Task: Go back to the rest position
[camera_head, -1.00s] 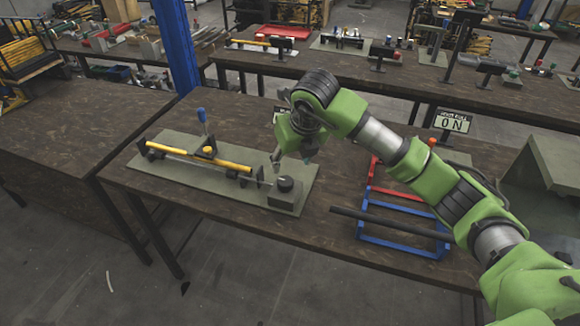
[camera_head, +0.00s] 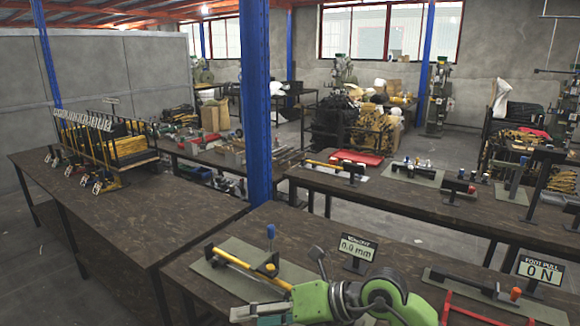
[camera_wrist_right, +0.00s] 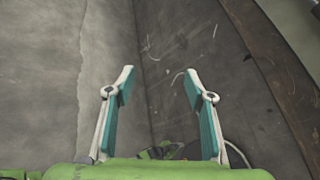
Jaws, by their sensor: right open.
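My right arm enters the head view from the bottom and ends in my right gripper (camera_head: 258,312), low in the picture, partly cut off by the lower edge. In the right wrist view the right gripper (camera_wrist_right: 160,78) is open, with its two teal-padded fingers apart and nothing between them. My left gripper is not in view.
Displays reading 0.0 mm (camera_head: 357,247) and 0 N (camera_head: 540,271) stand on the near bench. A red frame (camera_head: 500,306) is at lower right. A blue post (camera_head: 257,110) rises behind the bench. The left bench (camera_head: 150,220) has a clear front. The wrist view shows grey surfaces and a dark edge at right.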

